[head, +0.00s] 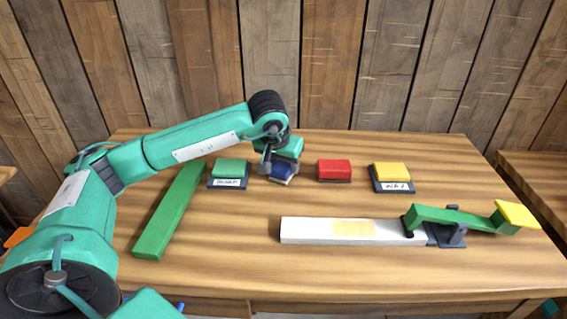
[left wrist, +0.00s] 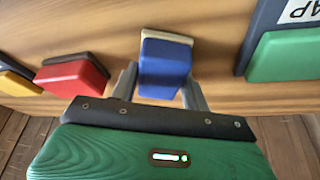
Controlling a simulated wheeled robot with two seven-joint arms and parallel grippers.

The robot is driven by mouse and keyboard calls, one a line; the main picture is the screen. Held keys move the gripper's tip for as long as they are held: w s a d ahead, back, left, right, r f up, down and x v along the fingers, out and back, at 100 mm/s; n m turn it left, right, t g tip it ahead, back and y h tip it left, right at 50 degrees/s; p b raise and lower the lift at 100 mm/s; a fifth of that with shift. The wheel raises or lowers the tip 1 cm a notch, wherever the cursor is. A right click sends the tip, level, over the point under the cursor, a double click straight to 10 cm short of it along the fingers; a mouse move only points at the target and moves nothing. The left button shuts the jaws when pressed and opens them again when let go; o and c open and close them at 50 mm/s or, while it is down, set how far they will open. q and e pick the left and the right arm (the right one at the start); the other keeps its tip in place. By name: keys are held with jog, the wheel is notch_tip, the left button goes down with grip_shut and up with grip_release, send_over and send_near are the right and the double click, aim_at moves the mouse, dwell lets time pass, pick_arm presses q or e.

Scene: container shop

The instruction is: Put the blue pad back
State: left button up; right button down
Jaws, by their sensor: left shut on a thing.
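The blue pad (head: 283,172) is a small blue block with a pale strip along its edge. It is partly hidden by my left gripper (head: 276,174) in the head view and looks slightly tilted. In the left wrist view the blue pad (left wrist: 165,65) sits between the two grey fingers (left wrist: 160,88), which are shut on it. It is in the row between the green and red blocks, at or just above the table; I cannot tell whether it touches. My right gripper is not in view.
A green block (head: 232,166) on a labelled dark base is left of the pad, a red block (head: 334,169) right, and a yellow block (head: 392,172) farther right. A green bar (head: 170,212) lies left. A white board (head: 340,231) with a green lever (head: 450,217) is in front.

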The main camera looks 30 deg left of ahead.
pick_arm(q)
jog(key=shift+f, duration=0.15)
jog(key=o, duration=0.9)
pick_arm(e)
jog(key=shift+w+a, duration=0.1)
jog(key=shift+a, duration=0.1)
pick_arm(q)
jog(key=p+v, duration=0.1)
jog(key=v, duration=1.1)
jog(key=shift+r, duration=0.25)
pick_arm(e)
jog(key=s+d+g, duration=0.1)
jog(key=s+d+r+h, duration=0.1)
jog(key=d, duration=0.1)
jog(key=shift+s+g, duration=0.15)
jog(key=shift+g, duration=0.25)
pick_arm(q)
jog(key=shift+w, duration=0.1)
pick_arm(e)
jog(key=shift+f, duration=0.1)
